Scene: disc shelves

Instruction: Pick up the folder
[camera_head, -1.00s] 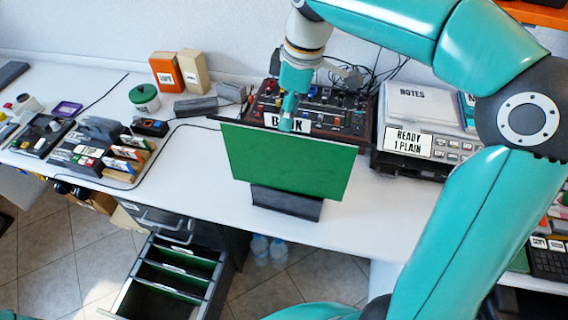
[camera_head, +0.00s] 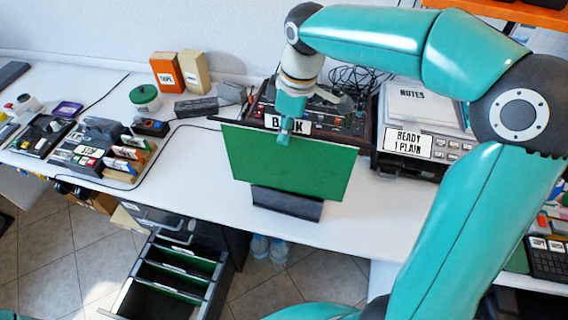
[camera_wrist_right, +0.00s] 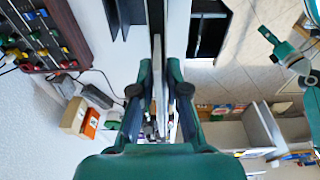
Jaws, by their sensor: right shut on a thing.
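The green folder (camera_head: 285,165) stands upright in a dark holder (camera_head: 287,203) on the white desk. A white label (camera_head: 288,125), partly covered by my gripper, shows at its top edge. My right gripper (camera_head: 285,130) comes down from above and is shut on the folder's top edge near its middle. In the right wrist view the folder (camera_wrist_right: 158,75) shows edge-on as a thin strip between the fingers (camera_wrist_right: 158,95). My left gripper is not in view.
A control panel with knobs (camera_head: 345,120) stands right behind the folder. A printer (camera_head: 410,140) is to the right. An open drawer with dividers (camera_head: 170,275) lies below the desk at lower left. Bare desk (camera_head: 190,165) is left of the folder.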

